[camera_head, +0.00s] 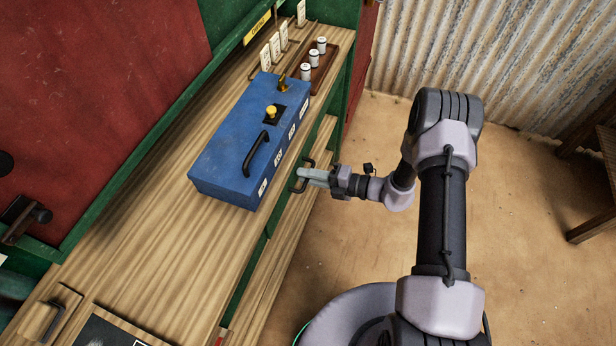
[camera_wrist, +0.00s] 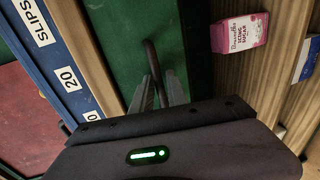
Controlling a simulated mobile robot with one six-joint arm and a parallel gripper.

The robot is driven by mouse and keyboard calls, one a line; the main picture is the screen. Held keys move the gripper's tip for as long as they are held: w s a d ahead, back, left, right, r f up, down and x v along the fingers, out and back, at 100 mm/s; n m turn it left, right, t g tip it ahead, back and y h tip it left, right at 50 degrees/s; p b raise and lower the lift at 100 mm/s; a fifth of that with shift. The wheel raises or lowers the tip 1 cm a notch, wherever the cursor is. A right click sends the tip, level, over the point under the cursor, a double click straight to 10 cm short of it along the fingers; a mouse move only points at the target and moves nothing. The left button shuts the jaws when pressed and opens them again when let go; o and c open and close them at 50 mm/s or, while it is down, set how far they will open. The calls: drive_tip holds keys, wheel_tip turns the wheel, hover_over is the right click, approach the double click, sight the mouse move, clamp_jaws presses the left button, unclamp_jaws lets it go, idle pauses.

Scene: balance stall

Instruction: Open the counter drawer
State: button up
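The counter drawer's green front (camera_wrist: 112,48) shows in the wrist view, below the counter's wooden edge. Its dark bar handle (camera_wrist: 150,52) stands out from the front and also shows in the head view (camera_head: 304,163). My gripper (camera_head: 301,174) is at this handle, on the right side of the counter. In the wrist view the fingers (camera_wrist: 159,78) lie close on either side of the bar and appear shut on it. The fingertips partly hide the handle. I see no clear opening along the drawer's top.
A blue box (camera_head: 225,140) with a black handle stands on the wooden counter (camera_head: 150,250) above the drawer. A pink icing sugar packet (camera_wrist: 240,33) is on a lower wooden shelf. White jars (camera_head: 313,58) stand at the back.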

clamp_jaws()
idle(1.4)
